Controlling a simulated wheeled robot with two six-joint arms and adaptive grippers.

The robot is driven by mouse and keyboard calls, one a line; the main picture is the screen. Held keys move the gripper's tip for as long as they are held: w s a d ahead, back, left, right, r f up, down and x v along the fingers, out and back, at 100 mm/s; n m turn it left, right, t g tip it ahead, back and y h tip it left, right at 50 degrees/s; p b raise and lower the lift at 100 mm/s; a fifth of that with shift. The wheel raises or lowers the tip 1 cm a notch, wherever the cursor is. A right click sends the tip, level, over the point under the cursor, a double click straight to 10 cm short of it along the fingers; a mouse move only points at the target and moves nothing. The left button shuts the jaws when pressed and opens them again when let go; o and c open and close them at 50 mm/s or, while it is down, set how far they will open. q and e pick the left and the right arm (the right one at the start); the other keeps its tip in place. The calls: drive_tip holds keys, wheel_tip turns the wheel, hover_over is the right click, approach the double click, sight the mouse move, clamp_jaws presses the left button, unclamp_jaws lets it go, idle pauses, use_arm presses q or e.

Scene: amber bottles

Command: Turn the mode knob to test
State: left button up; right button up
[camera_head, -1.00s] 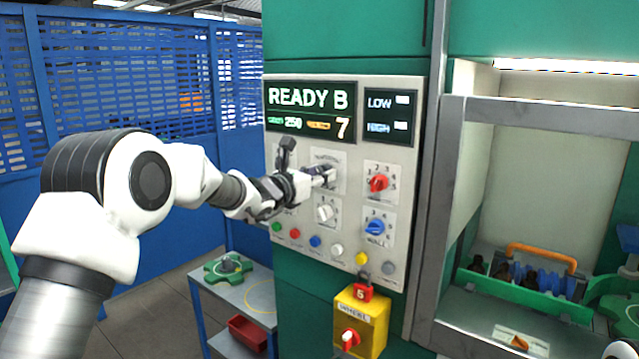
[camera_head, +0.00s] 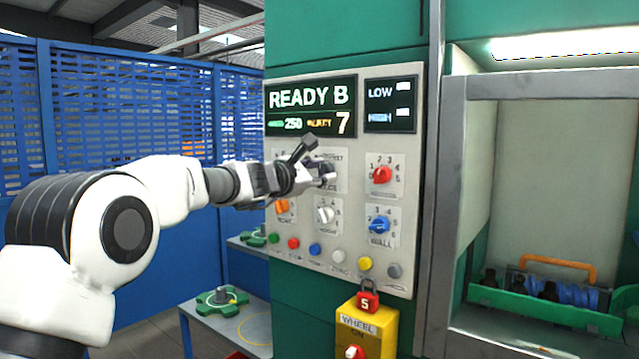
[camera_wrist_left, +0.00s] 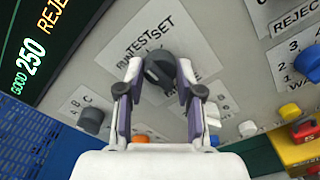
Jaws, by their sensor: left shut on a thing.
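The mode knob (camera_wrist_left: 160,70) is a dark round knob in the left wrist view, under the printed words RUN, TEST and SET on a white label plate. My left gripper (camera_wrist_left: 161,82) has one finger on each side of it and is shut on it. I cannot tell clearly which word the knob points at. In the head view my left gripper (camera_head: 322,175) is at the upper middle of the control panel (camera_head: 345,255) and hides most of the knob and its label. My right gripper is not in view.
A red knob (camera_head: 381,174), a blue knob (camera_head: 379,225), a white knob (camera_head: 326,213) and an orange knob (camera_head: 282,207) surround it. The display (camera_head: 310,108) reads READY B. Several push buttons run below. A yellow box (camera_head: 376,330) with a red padlock (camera_head: 368,301) hangs underneath.

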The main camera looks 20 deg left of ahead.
use_arm(q)
drive_tip(key=shift+r, duration=0.1)
idle(0.4)
drive_tip(key=o, duration=1.2)
drive_tip(key=shift+c, duration=0.2)
drive_tip(key=v, duration=1.2)
